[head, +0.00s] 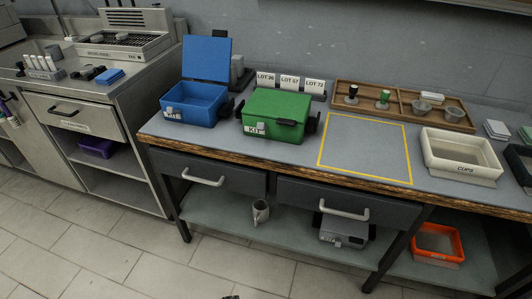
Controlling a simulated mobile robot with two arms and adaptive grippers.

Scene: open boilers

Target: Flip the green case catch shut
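The green case (276,113) stands on the grey workbench, right of the blue case, with its lid down. A small grey catch (261,128) is on its front face, beside a white label reading "KIT" (251,129). The catch is too small to tell whether it is flipped up or down. Dark handle-like parts (312,123) show at the case's sides. Neither of my grippers can be made out. A tiny dark tip shows at the bottom edge, too little to identify.
The blue case (193,104) stands open beside the green one. Lot cards (290,83) stand behind. A yellow-outlined area (366,148) to the right is empty. A wooden tray (394,103) and a cream bin (460,153) are further right. Drawers (322,200) are below; the floor in front is clear.

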